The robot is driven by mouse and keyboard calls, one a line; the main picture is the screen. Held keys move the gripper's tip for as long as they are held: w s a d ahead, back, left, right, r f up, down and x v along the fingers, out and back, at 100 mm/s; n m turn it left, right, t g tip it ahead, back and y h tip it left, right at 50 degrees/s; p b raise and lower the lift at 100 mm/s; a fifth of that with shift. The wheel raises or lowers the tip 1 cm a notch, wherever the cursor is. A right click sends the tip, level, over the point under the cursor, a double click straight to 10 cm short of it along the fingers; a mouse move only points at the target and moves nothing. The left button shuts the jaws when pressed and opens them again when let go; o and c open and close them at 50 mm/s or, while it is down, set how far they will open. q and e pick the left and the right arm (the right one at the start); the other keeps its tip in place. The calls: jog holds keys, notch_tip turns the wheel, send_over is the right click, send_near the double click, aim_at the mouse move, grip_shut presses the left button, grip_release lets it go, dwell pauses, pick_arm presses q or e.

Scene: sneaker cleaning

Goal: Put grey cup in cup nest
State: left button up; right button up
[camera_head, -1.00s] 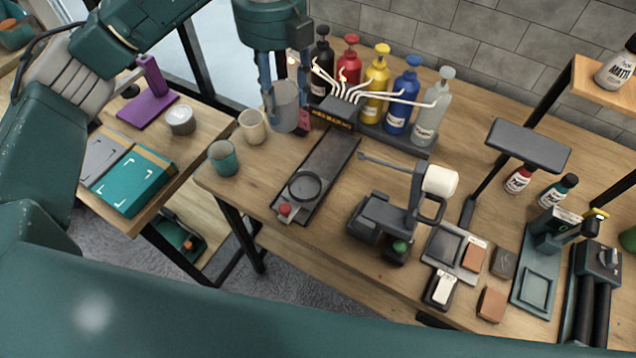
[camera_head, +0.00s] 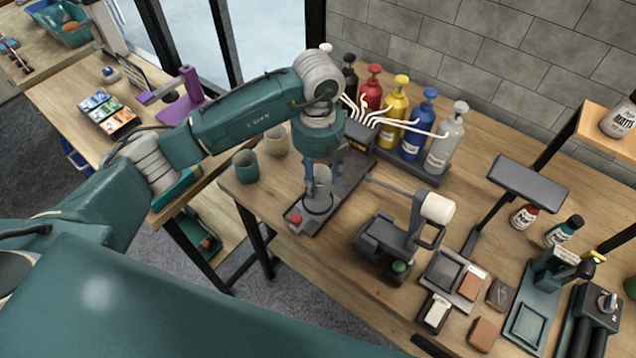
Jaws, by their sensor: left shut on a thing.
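The grey cup (camera_head: 319,187) is upright in my left gripper (camera_head: 322,166), whose fingers are shut on it from above. The cup nest (camera_head: 318,211) is a round dark ring near the front end of a long dark plate with a red button (camera_head: 295,218). The cup's lower end overlaps the ring in the head view. I cannot tell whether it rests in the ring or hangs just above it. My right gripper is not in view.
A teal cup (camera_head: 245,167) and a beige cup (camera_head: 277,140) stand left of the plate. Coloured pump bottles (camera_head: 392,113) with white spouts stand behind it. A dark device with a white roll (camera_head: 437,208) stands to the right.

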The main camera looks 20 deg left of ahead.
pick_arm(q)
notch_tip(320, 180, down, 4)
jog(key=shift+r+p, duration=0.2)
jog(key=shift+p, duration=0.25)
jog(key=shift+s+f, duration=0.1)
jog(key=shift+f, duration=0.35)
jog(key=o, duration=0.9)
jog(key=shift+r, duration=0.1)
jog(key=shift+o, duration=0.2)
jog(key=shift+r, duration=0.3)
notch_tip(320, 180, up, 12)
jog(key=b, duration=0.4)
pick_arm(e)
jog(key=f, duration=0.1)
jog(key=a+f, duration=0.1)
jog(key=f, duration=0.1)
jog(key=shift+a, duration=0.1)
